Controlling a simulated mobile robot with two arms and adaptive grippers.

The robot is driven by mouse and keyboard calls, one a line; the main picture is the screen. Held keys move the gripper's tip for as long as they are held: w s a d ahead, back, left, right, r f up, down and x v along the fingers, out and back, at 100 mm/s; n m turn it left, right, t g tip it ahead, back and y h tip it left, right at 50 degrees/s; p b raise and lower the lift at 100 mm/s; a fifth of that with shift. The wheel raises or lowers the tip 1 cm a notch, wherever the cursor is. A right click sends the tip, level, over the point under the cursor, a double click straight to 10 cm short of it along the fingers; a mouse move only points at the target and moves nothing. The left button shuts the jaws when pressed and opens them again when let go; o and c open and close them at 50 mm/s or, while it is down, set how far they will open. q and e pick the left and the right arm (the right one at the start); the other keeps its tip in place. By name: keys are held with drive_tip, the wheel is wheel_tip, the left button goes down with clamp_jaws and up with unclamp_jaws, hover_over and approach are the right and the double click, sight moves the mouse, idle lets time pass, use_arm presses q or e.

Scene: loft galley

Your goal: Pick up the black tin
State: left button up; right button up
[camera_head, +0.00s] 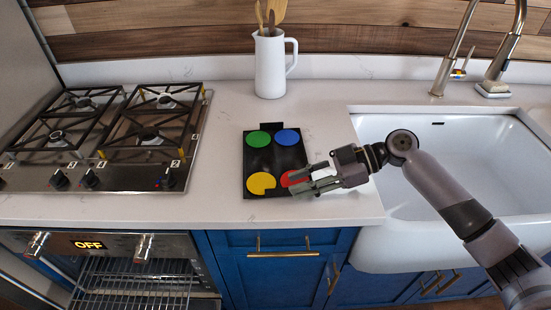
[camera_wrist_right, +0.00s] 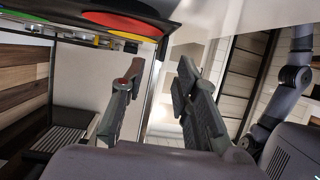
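The black tin (camera_head: 275,160) lies flat on the white counter between the hob and the sink. It is dark and rectangular, with green, blue, yellow and red discs on it and a small tab at its far edge. My right gripper (camera_head: 291,182) appears over the tin's front right corner and partly hides the red disc. Its fingers are apart and hold nothing. In the right wrist view, part of the tin (camera_wrist_right: 160,12) with the red disc shows at the top, outside the gap between my open fingers (camera_wrist_right: 155,75). My left gripper is not in view.
A white jug (camera_head: 270,66) with wooden utensils stands behind the tin. A gas hob (camera_head: 110,180) is to the left. A white sink (camera_head: 390,235) with a tap (camera_head: 508,50) is to the right. Bare counter surrounds the tin. Blue cabinets (camera_head: 275,280) are below.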

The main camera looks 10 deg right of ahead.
drive_tip(key=x, duration=0.3)
drive_tip(key=shift+w+a+f, duration=0.1)
drive_tip(key=shift+c, duration=0.2)
clamp_jaws()
idle(0.4)
